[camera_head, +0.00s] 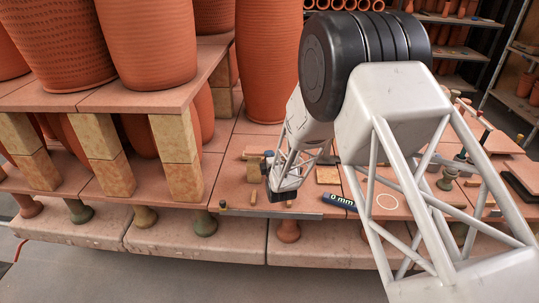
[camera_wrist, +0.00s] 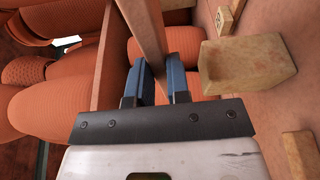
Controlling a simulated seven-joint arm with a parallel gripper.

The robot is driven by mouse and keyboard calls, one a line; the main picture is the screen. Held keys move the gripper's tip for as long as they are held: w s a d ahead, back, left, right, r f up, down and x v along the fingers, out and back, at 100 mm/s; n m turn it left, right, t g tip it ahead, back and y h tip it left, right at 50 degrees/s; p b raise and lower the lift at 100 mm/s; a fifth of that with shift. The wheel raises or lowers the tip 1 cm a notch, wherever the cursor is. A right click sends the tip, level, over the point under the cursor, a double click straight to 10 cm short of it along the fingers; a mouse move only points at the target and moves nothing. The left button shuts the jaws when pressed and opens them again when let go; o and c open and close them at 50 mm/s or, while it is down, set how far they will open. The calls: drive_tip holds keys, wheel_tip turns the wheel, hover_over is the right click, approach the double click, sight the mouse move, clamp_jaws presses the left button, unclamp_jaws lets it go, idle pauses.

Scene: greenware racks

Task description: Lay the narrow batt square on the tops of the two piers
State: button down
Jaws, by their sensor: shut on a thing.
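My gripper (camera_wrist: 150,82) is shut on a thin reddish-brown board, the narrow batt (camera_wrist: 150,28), which stands on edge between the blue-grey fingers and runs out of the top of the wrist view. In the head view my gripper (camera_head: 284,190) is low over the shelf near its front edge, and I cannot make out the batt there. A buff block (camera_wrist: 245,68), seemingly one pier, stands right of the batt in the wrist view, apart from it. In the head view, buff blocks show left of my gripper (camera_head: 254,170) and right of it (camera_head: 327,175); which are the piers is unclear.
Large ribbed terracotta pots (camera_head: 147,40) stand on a raised shelf (camera_head: 150,99) at left, carried on stacked buff posts (camera_head: 172,138). A dark cylinder marked "0 mm" (camera_head: 341,202) lies right of my gripper.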

drive_tip(key=shift+f, duration=1.5)
drive_tip(key=shift+f, duration=0.65)
idle(1.9)
drive_tip(key=c, duration=0.5)
unclamp_jaws()
drive_tip(key=shift+s, duration=0.25)
drive_tip(key=shift+v, duration=2.8)
